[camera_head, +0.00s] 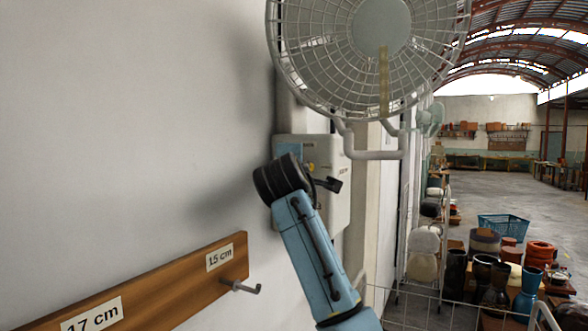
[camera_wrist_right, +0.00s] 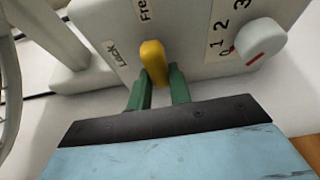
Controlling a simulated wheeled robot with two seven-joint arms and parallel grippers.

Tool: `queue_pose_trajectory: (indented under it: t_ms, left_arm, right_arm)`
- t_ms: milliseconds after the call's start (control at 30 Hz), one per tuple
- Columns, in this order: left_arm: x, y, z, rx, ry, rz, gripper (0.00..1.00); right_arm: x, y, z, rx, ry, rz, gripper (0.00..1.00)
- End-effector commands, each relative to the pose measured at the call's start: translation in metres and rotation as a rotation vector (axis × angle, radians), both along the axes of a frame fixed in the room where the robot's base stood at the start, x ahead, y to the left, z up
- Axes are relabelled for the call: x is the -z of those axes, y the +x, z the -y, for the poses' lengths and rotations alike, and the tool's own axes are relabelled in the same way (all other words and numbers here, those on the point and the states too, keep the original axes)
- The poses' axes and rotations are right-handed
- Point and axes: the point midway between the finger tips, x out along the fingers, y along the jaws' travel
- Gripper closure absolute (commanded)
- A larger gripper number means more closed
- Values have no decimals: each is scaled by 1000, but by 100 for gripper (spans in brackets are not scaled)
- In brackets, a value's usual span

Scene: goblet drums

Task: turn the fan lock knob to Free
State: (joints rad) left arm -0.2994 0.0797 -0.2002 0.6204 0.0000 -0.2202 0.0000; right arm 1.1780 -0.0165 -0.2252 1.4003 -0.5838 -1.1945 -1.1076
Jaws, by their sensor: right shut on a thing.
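The fan lock knob (camera_wrist_right: 153,62) is a small yellow lever on the pale control box (camera_wrist_right: 190,35) in the right wrist view. The "Lock" label (camera_wrist_right: 116,52) is left of it, and the partly cut-off "Free" label (camera_wrist_right: 143,10) is above it. The knob's exact setting is hard to tell. My right gripper (camera_wrist_right: 161,82) is shut on the knob, its green fingers on either side. In the head view my blue right arm reaches the control box (camera_head: 330,165) below the wall fan (camera_head: 370,45); the knob and fingertips are hidden there. My left gripper is out of view.
A white dial (camera_wrist_right: 260,42) with a red mark and numbers sits right of the knob. A wooden rail (camera_head: 150,290) with a hook (camera_head: 245,287) is on the wall at lower left. Wire racks and several drums stand at right.

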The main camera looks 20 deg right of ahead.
Motion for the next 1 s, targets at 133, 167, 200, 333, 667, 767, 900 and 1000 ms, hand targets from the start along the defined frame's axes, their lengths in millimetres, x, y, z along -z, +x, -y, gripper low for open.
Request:
queue_pose_trajectory:
  t_ms: [133,167,200,333,667,767,900,1000]
  left_arm:
    - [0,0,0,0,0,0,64]
    - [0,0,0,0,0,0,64]
    - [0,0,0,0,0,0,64]
    - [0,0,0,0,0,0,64]
    - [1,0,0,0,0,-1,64]
    - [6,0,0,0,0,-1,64]
    - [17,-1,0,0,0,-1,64]
    - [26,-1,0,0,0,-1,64]
  right_arm:
    - [1,0,0,2,-1,-4,100]
    - [1,0,0,2,-1,-4,100]
    - [1,0,0,2,-1,-4,75]
    - [1,0,0,1,-1,-3,58]
    - [0,-2,-1,1,0,1,58]
    - [1,-9,-5,0,0,3,58]
    - [2,-31,-15,-2,0,4,58]
    - [3,-51,-25,-2,1,4,58]
